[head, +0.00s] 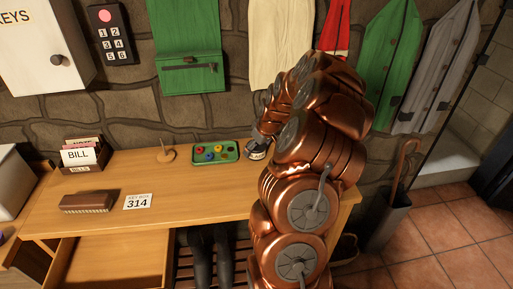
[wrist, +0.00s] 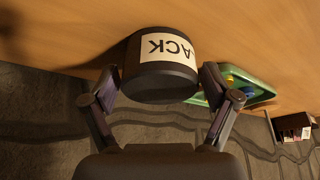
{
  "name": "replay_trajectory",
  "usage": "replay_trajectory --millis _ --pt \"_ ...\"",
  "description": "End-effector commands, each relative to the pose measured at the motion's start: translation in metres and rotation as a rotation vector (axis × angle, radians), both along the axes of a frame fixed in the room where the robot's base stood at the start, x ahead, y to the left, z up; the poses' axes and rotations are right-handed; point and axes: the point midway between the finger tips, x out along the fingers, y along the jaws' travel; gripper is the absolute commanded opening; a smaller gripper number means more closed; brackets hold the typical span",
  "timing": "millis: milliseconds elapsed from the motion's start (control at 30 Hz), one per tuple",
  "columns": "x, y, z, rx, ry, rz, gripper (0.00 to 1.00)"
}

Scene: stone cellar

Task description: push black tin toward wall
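The black tin (wrist: 160,80) is in the middle of the wrist view, which is upside down. It has a pale label reading "ACK" and stands on the wooden desk (wrist: 60,35). My gripper (wrist: 160,75) has one finger at each side of the tin, and both pads appear to touch it. In the head view the tin (head: 256,149) is near the desk's back edge, right of the green tray. My arm hides part of the tin and most of my gripper there.
The green tray (head: 197,152) with coloured pieces is close left of the tin. A wooden peg stand (head: 167,155), a bill holder (head: 84,155), a brush (head: 86,202) and a "314" card (head: 138,202) are farther left. The stone wall (head: 130,115) is behind.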

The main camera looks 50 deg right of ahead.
Motion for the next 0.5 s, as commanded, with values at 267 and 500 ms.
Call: replay_trajectory --millis 267,500 --pt "0.0 0.0 0.0 0.0 0.0 0.0 0.53" --pt "0.0 0.0 -0.0001 0.0 0.0 0.0 0.35"
